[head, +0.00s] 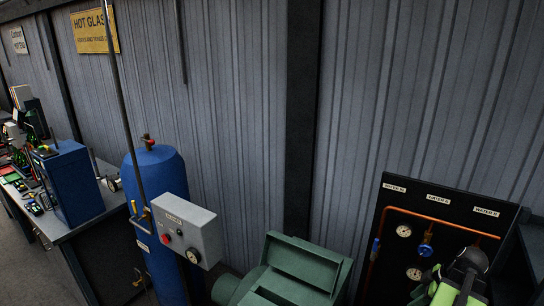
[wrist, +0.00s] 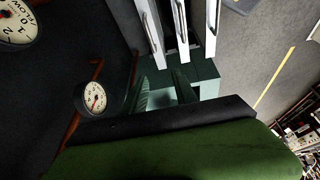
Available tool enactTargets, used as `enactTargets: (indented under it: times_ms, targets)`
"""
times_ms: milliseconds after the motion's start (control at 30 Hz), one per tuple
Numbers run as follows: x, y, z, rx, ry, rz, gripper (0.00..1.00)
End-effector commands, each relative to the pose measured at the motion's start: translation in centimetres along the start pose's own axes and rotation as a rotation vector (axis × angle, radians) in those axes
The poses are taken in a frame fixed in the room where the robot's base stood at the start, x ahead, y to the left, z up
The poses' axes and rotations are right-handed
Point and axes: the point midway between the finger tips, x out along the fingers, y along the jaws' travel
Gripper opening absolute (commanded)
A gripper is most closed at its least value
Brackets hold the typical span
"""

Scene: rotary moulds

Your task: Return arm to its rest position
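My arm, bright green and black, shows at the bottom right of the head view, with the dark end of my gripper (head: 474,262) in front of the water panel. In the wrist view, my green arm body and its black edge fill the bottom. Two dark prongs that look like the fingers of my gripper (wrist: 160,88) stand apart above that edge. No object shows between them, only a teal surface behind. The arm looks bent close to my body; its full pose is hidden.
The black water panel (head: 388,262) with gauges and copper pipe is close to my arm. A green machine (head: 305,262) stands left of it. Further left are a blue tank (head: 160,180), a grey control box (head: 188,228) and a workbench (head: 85,225). Grey floor (wrist: 265,65) is open beyond.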

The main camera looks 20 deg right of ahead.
Motion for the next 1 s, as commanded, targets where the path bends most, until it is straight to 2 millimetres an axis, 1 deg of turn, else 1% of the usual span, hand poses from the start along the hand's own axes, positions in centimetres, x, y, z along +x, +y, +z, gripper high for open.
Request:
enactTargets:
  times_ms: [33, 67, 100, 167, 200, 267, 300, 367, 400, 467, 500, 533, 567, 600, 700, 733, 800, 833, 900, 1000]
  targets:
    - [3.3, -0.6, -3.3, 0.021, -0.018, -0.033, 0.34]
    - [4.8, -1.0, -5.3, 0.045, -0.034, -0.051, 0.34]
    - [6.7, -1.7, -8.0, 0.08, -0.056, -0.071, 0.34]
    - [9.4, -3.1, -11.8, 0.132, -0.094, -0.094, 0.34]
    - [11.1, -4.2, -14.2, 0.166, -0.12, -0.105, 0.34]
    - [13.5, -6.1, -17.7, 0.215, -0.16, -0.114, 0.34]
    - [14.9, -7.4, -19.7, 0.246, -0.185, -0.116, 0.34]
    - [17.0, -9.6, -22.7, 0.29, -0.222, -0.113, 0.34]
    - [18.5, -11.3, -24.7, 0.318, -0.246, -0.108, 0.34]
    - [20.6, -14.2, -27.7, 0.364, -0.283, -0.093, 0.34]
    - [21.9, -16.2, -29.4, 0.393, -0.305, -0.078, 0.34]
    - [22.8, -17.7, -30.7, 0.414, -0.319, -0.067, 0.34]
    - [23.6, -19.2, -31.8, 0.435, -0.333, -0.053, 0.34]
    - [24.6, -21.1, -33.2, 0.461, -0.347, -0.036, 0.34]
    - [26.3, -25.1, -35.7, 0.516, -0.371, 0.006, 0.34]
    - [26.6, -26.1, -36.2, 0.528, -0.374, 0.016, 0.34]
    - [27.1, -27.6, -37.1, 0.554, -0.38, 0.034, 0.34]
    - [27.2, -28.1, -37.3, 0.56, -0.381, 0.039, 0.34]
    - [27.3, -28.6, -37.6, 0.572, -0.383, 0.047, 0.34]
    - [27.2, -28.6, -37.7, 0.577, -0.383, 0.049, 0.34]
